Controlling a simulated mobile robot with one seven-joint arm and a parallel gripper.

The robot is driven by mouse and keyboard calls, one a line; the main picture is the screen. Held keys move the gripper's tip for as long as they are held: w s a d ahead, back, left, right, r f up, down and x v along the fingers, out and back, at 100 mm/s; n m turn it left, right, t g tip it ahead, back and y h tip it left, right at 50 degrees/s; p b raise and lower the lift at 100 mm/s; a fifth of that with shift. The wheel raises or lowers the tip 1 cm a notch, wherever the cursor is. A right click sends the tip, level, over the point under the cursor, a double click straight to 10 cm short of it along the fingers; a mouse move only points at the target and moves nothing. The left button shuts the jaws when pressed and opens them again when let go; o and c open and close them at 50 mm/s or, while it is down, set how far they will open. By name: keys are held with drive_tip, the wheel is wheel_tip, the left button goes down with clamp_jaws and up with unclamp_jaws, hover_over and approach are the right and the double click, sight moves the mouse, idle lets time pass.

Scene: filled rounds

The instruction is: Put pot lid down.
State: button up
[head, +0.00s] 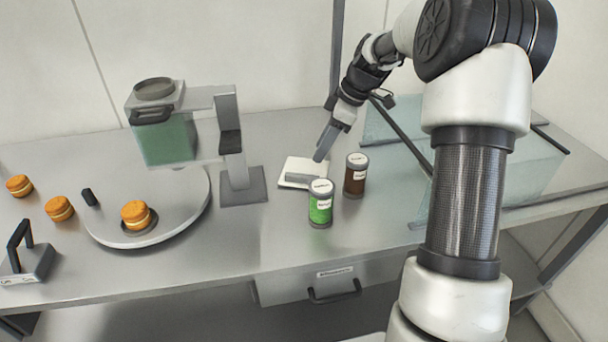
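I cannot pick out a loose pot lid. A green jar (320,205) and a brown jar (355,178) stand upright on the steel table, each with a pale top. My gripper (320,155) points down behind the jars, its tips above or at the far right edge of a white pad (290,168). The fingers appear side-on as one dark grey shape, so I cannot tell their opening or whether something is between them. A grey bar-like piece (302,179) lies on the pad.
A dispenser with a green tank (165,140) stands at the back left. A round plate (180,219) bears an orange round (135,213) and a small dark cylinder (89,197). A handled press (28,262) is far left; a glass case (530,165) is right. The front middle is clear.

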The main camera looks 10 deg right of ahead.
hover_over(303, 175)
drive_tip(key=s+d, duration=0.2)
drive_tip(key=d, duration=0.1)
drive_tip(key=f, duration=0.5)
drive_tip(key=shift+a+f, duration=0.25)
drive_tip(key=x, duration=0.2)
drive_tip(key=w+x, duration=0.1)
drive_tip(key=x, duration=0.1)
drive_tip(key=shift+a+f, duration=0.25)
drive_tip(key=shift+f, duration=0.2)
drive_tip(key=shift+f, duration=0.1)
clamp_jaws()
